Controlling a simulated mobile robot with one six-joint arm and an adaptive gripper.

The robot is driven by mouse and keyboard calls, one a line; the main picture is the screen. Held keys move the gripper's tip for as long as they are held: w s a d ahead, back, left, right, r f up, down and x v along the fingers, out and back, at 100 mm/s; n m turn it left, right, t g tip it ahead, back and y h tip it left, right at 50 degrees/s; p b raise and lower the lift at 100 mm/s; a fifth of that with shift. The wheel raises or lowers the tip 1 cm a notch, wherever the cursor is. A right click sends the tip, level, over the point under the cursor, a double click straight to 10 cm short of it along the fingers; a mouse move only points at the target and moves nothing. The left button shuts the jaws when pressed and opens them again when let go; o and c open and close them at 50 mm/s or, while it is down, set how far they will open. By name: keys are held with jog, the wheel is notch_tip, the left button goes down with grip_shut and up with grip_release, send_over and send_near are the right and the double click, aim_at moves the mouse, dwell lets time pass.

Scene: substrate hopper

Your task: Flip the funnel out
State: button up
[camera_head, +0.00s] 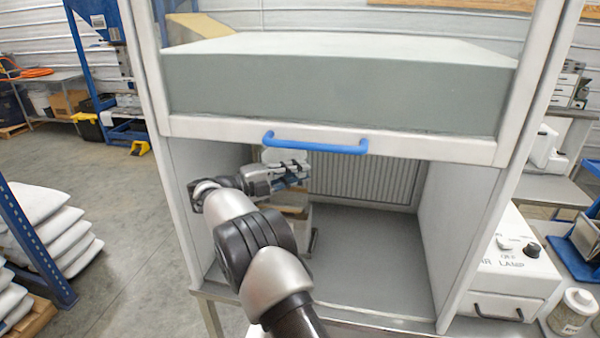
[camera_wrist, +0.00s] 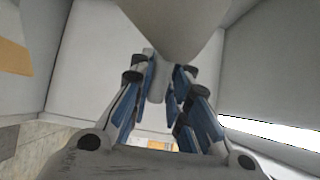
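The funnel shows in the wrist view as a pale grey cone (camera_wrist: 176,28) at the top centre, its narrow end pointing down towards the fingers. In the head view a whitish piece (camera_head: 284,156) behind my gripper looks like part of it, mostly hidden. My gripper (camera_head: 300,172) is inside the hood, at the left, below the blue handle. In the wrist view its blue-padded fingers (camera_wrist: 163,92) stand apart, with a pale grey cylinder (camera_wrist: 154,88) between or just beyond their tips. I cannot tell whether they touch it or the cone.
The hood's sash with its blue handle (camera_head: 314,144) hangs just above my gripper. A pale box-like stand (camera_head: 292,203) is below the gripper, partly hidden. The hood's grey floor (camera_head: 372,265) is clear to the right, up to the right side wall (camera_head: 455,220).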

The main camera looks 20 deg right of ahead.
jog(key=shift+o, duration=1.2)
jog(key=shift+a, duration=0.3)
jog(key=shift+o, duration=0.7)
jog(key=shift+d, duration=0.2)
jog(key=shift+a, duration=0.1)
jog(key=a, duration=1.1)
jog(key=shift+s+a, duration=0.4)
jog(key=shift+s, duration=0.05)
